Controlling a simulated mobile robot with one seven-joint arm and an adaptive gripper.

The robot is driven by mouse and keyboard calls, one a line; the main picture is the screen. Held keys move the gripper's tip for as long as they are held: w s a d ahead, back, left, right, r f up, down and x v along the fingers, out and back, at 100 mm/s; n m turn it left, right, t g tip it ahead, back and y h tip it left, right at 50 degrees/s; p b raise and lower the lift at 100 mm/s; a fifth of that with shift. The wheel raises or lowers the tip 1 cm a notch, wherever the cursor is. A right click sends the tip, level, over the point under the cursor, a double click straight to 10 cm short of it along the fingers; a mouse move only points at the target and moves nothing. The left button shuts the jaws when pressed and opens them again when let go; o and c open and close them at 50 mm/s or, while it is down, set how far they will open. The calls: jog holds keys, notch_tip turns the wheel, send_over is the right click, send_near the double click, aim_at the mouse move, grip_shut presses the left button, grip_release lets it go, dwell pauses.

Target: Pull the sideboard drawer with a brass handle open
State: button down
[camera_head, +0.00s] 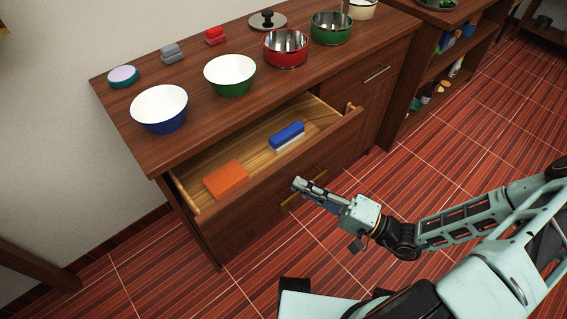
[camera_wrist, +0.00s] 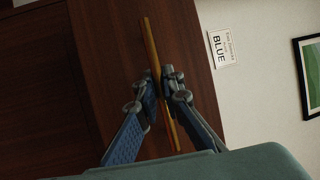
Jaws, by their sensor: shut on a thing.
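The sideboard drawer (camera_head: 245,222) stands pulled out from the dark wooden sideboard, with its pale inside showing. Its brass handle (camera_head: 288,201) is a thin bar on the drawer front, partly hidden behind my gripper (camera_head: 299,185) in the head view. In the wrist view the handle (camera_wrist: 152,45) runs between the two fingers of my gripper (camera_wrist: 164,88), which are shut on it near its middle. An orange block (camera_head: 225,179) and a blue-and-white brush-like item (camera_head: 287,136) lie inside the drawer.
Bowls, including a blue one (camera_head: 160,108) and a green one (camera_head: 230,75), and a red pot (camera_head: 285,48) stand on the sideboard top. A second drawer handle (camera_head: 377,74) is at the right. Open tiled floor (camera_head: 270,265) lies in front.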

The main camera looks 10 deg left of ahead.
jog(key=s+d, duration=0.6)
jog(key=d, duration=0.1)
jog(key=shift+d, duration=0.15)
jog(key=c, duration=2.3)
grip_release()
jog(key=v, duration=1.2)
jog(key=shift+f, duration=0.1)
